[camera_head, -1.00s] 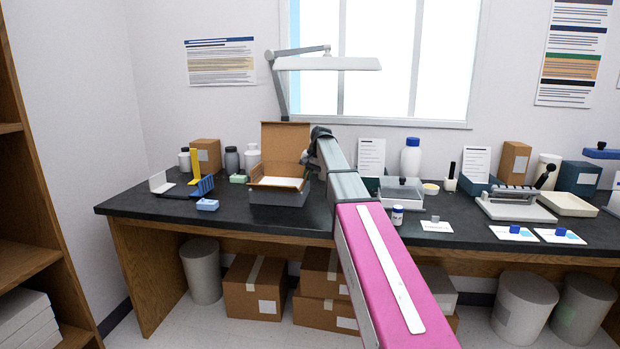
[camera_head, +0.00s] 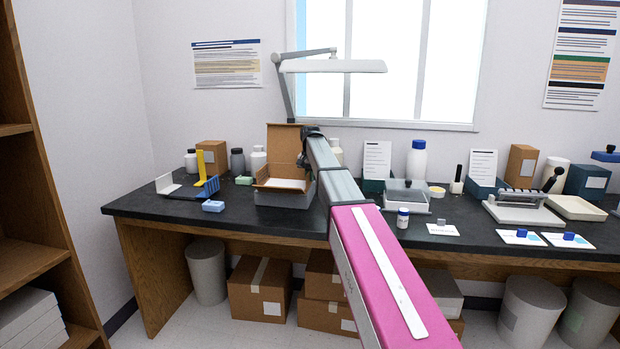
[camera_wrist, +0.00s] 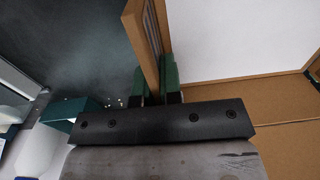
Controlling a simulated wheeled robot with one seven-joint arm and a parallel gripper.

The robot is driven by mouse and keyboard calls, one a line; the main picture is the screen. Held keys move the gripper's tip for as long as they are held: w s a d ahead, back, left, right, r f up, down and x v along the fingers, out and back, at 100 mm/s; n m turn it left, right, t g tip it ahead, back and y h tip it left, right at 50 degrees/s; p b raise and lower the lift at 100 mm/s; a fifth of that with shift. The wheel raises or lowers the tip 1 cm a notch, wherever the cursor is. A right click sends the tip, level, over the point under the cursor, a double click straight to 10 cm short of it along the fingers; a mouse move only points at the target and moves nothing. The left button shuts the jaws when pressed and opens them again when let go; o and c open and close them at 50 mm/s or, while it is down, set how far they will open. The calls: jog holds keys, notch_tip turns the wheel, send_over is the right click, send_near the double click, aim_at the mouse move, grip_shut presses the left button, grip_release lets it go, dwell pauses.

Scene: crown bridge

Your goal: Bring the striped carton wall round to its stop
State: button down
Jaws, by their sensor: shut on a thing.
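The open brown carton (camera_head: 283,184) sits on a grey block on the bench, with its back lid raised. In the wrist view the striped carton wall (camera_wrist: 139,28) shows nearly edge-on, a brown panel with bluish stripes on its right face. My gripper (camera_wrist: 155,82) is shut on this wall, one green-padded finger on each side. In the head view my gripper (camera_head: 303,160) is at the carton's right side, and my arm largely hides the wall there. The stop cannot be made out.
A white surface (camera_wrist: 230,38) lies right of the held wall, with brown cardboard (camera_wrist: 290,140) beside it. A lamp (camera_head: 330,66) stands behind the carton. A blue block (camera_head: 213,206) lies to its left. Bottles and a press tool (camera_head: 522,205) stand farther right.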

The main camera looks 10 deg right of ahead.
jog(key=c, duration=1.3)
grip_release()
jog(key=shift+r, duration=0.1)
notch_tip(320, 180, up, 11)
jog(key=shift+d+f, duration=0.1)
jog(key=shift+f, duration=0.05)
